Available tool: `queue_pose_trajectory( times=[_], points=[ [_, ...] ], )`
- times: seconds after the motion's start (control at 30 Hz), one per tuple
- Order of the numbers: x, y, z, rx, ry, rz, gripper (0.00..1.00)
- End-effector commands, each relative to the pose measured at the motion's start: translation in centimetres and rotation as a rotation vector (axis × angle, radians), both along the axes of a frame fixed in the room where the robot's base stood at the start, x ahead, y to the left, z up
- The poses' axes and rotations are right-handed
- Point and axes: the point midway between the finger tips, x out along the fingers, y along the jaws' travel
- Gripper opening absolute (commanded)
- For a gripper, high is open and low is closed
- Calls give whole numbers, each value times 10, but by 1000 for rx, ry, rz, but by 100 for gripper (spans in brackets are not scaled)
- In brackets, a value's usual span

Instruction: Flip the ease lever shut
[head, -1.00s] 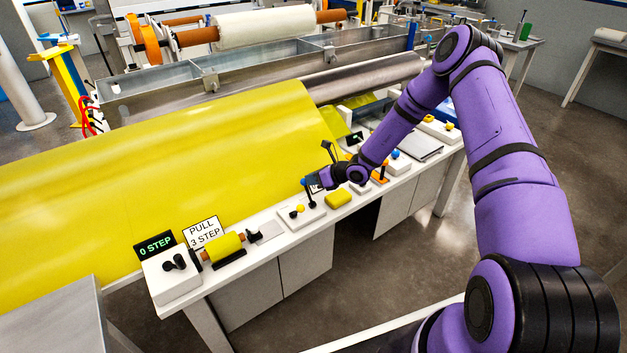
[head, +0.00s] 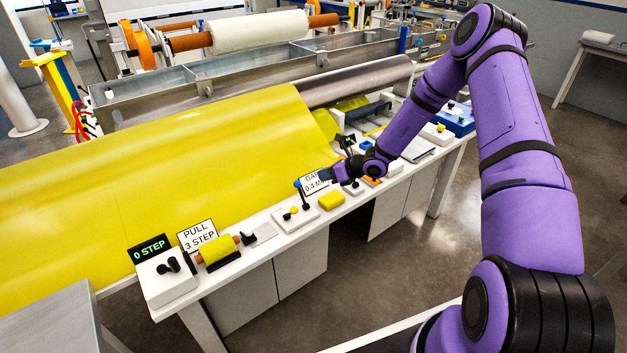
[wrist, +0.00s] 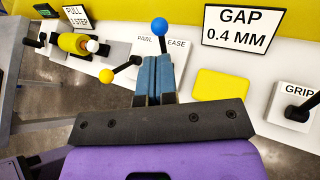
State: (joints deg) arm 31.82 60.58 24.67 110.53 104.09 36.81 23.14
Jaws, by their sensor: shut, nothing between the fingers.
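A white lever block (head: 296,219) on the bench carries two black levers. The lever with the blue ball (head: 298,184) stands up; in the wrist view its ball (wrist: 160,27) is beside the EASE label (wrist: 177,43), and its foot is hidden behind my fingers. The lever with the yellow ball (wrist: 106,76) leans low to the left, by the partly hidden PAWL label. My gripper (head: 325,176) is shut and empty, just right of the blue ball in the head view. Its blue fingers (wrist: 153,68) point at the block in the wrist view; contact with the lever cannot be told.
A GAP 0.4 MM sign (wrist: 241,27) stands behind the bench row. A yellow pad (head: 331,201) lies right of the block, then a GRIP lever (wrist: 298,108). A yellow roller (head: 217,248) and 0 STEP display (head: 149,248) are left. The yellow sheet (head: 150,170) spans behind.

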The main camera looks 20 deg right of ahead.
Motion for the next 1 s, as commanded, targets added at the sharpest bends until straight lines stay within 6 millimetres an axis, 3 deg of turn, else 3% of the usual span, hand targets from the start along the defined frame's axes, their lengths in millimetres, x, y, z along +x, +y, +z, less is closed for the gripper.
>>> queue_pose_trajectory(
  times=[0.1,0.3,1.0],
  points=[
    [-12,-17,13,-3,0,-3,0],
    [-25,-33,27,-1,1,-2,0],
    [-29,-37,33,-3,-1,2,0]
  ],
)
